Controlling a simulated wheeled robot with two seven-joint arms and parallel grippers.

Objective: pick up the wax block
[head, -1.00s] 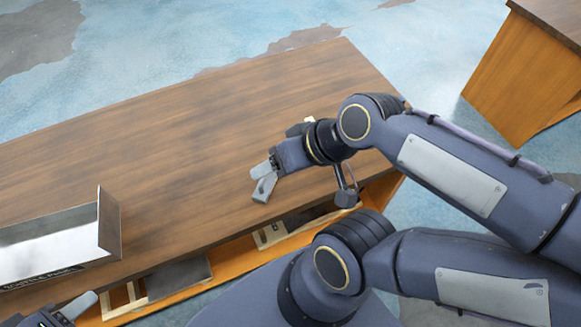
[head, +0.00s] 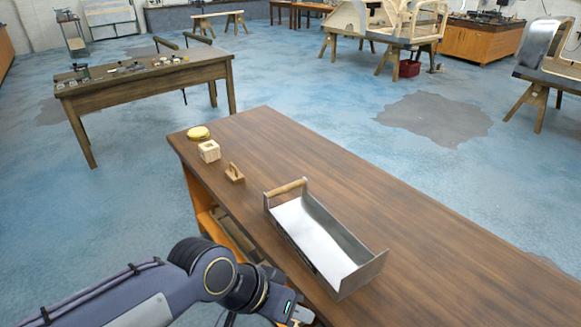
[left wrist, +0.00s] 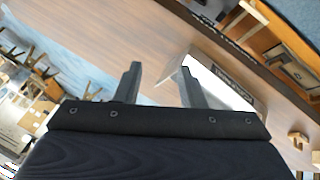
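A pale, cube-shaped block (head: 209,151) with a dark square mark stands near the far left end of the wooden table (head: 420,240). It may be the wax block; I cannot tell for sure. A round yellow tin or disc (head: 198,133) lies behind it. A small wooden piece with an upright handle (head: 234,173) stands in front of it. My left gripper (head: 300,316) is at the bottom of the head view, by the table's near edge, well away from the block. In the left wrist view its fingers (left wrist: 160,85) are apart and empty. My right gripper is out of view.
An open metal tray (head: 345,268) with a wooden handle bar stands on the table between my left gripper and the middle. The table's right part is clear. Another workbench (head: 150,78) with small tools stands behind at left. Shelves (head: 225,232) show under the near edge.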

